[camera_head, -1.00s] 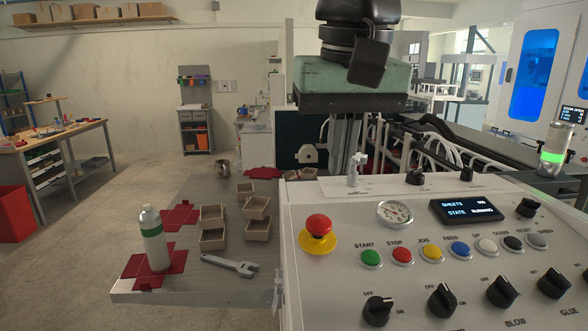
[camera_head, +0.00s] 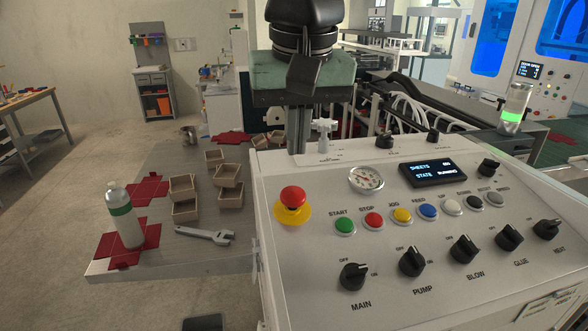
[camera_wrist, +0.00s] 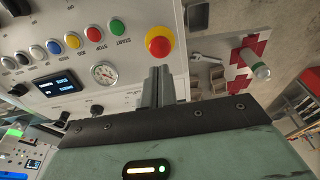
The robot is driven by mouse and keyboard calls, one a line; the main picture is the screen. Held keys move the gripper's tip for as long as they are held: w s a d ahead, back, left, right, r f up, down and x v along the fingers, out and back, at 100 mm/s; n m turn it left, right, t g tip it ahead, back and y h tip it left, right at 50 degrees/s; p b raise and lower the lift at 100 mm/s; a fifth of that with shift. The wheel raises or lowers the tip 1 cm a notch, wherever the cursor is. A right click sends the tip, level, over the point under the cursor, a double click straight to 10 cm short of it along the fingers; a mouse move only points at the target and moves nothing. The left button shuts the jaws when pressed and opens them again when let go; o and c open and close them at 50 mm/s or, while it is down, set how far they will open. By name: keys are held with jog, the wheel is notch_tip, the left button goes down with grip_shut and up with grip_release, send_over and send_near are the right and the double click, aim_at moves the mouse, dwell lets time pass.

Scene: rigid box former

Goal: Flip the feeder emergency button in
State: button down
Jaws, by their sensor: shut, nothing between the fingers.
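The feeder emergency button (camera_head: 293,197) is a red mushroom head on a yellow base. It stands raised at the left of the sloped white control panel (camera_head: 300,250). It also shows in the wrist view (camera_wrist: 159,46), just beyond my fingertips. My gripper (camera_head: 297,148) has a green body and grey fingers pointing down. It is shut and empty, behind and above the button in the head view. The fingers show side by side in the wrist view (camera_wrist: 158,72). I see no contact with the button. The panel display (camera_head: 432,172) reads state running.
Start, stop and other coloured buttons (camera_head: 373,220) sit right of the emergency button, above black rotary knobs (camera_head: 412,262). A gauge (camera_head: 366,179) and a small valve (camera_head: 324,132) are nearby. A side table (camera_head: 160,262) holds a bottle (camera_head: 124,218), a wrench (camera_head: 205,235) and small boxes (camera_head: 186,187).

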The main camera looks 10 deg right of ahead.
aim_at(293, 192)
jog(key=p+x, duration=0.2)
jog(key=x, duration=0.5)
jog(key=shift+f, duration=0.4)
jog(key=shift+w, duration=0.1)
